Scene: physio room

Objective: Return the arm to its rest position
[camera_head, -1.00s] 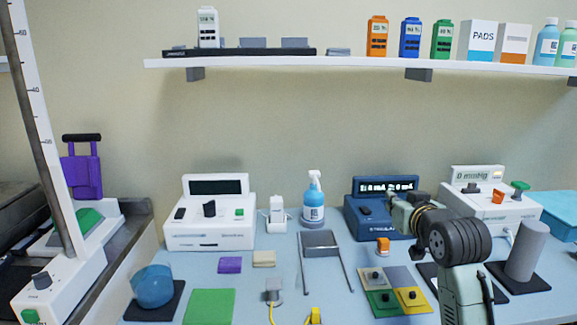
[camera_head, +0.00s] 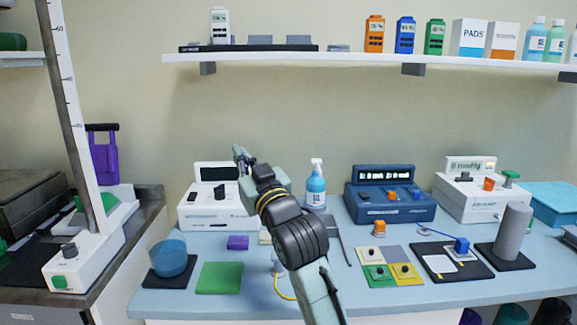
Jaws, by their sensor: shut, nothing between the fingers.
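My gripper (camera_head: 241,153) is shut and empty. It is raised in front of the white device (camera_head: 197,212) on the blue bench (camera_head: 335,295), with its tip near the top of that device's dark display. My arm rises from the bottom middle of the view and leans up and to the left. It hides part of the bench middle, including most of a beige pad and part of a metal frame.
A spray bottle (camera_head: 316,188) stands just right of my gripper. A blue console (camera_head: 390,200), a white unit (camera_head: 471,195) and a grey cylinder (camera_head: 513,231) are farther right. A wall shelf (camera_head: 360,58) runs above. A tall ruled post (camera_head: 75,120) stands left.

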